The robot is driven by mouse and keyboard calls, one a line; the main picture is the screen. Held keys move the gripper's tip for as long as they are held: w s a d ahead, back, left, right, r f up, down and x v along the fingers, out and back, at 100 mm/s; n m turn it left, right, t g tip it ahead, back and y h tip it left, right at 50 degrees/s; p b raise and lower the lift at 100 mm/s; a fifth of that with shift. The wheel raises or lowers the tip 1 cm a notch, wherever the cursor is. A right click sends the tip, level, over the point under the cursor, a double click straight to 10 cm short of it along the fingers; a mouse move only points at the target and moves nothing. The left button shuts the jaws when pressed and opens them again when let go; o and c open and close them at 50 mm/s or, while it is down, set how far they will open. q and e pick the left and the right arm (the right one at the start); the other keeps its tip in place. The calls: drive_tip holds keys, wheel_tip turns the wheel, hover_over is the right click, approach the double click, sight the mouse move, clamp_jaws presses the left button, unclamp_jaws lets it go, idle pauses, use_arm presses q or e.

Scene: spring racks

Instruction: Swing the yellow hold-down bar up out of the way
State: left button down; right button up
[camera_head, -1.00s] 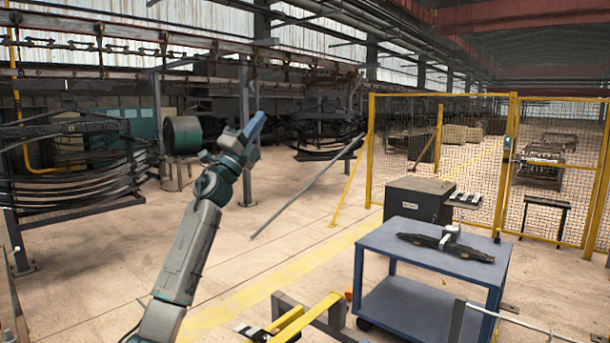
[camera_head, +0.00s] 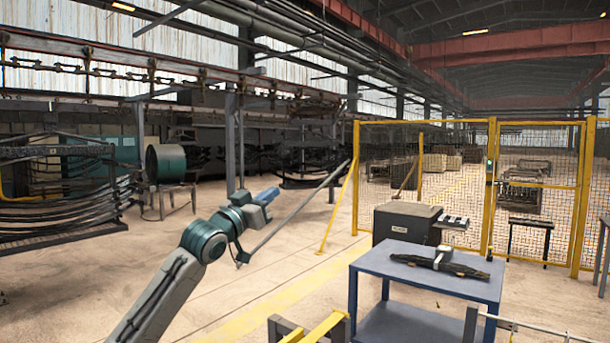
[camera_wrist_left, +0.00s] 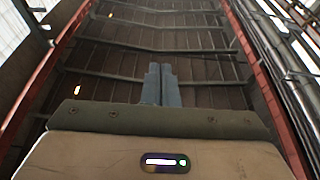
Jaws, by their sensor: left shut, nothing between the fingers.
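A yellow bar (camera_head: 326,327) shows at the bottom edge of the head view, with a dark frame end (camera_head: 283,326) beside it. Most of it is cut off, so I cannot tell whether it is the hold-down bar or how it is held. My left gripper (camera_head: 268,194) is raised well above and left of it, apart from it. In the left wrist view its two blue-grey fingers (camera_wrist_left: 160,86) are together and empty, pointing toward the roof. My right gripper is not in view.
A blue table (camera_head: 425,271) carrying a dark part (camera_head: 440,264) stands to the right. A dark box (camera_head: 403,224) stands behind it. Yellow mesh fencing (camera_head: 357,180) closes off the back right. A slanted grey rod (camera_head: 310,199) rises behind my left gripper. Open floor lies at left centre.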

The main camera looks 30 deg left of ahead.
use_arm(q)
drive_tip(key=p+x, duration=0.7)
drive_tip(key=x, duration=0.7)
drive_tip(key=shift+s+f, duration=0.1)
idle(0.4)
idle(0.6)
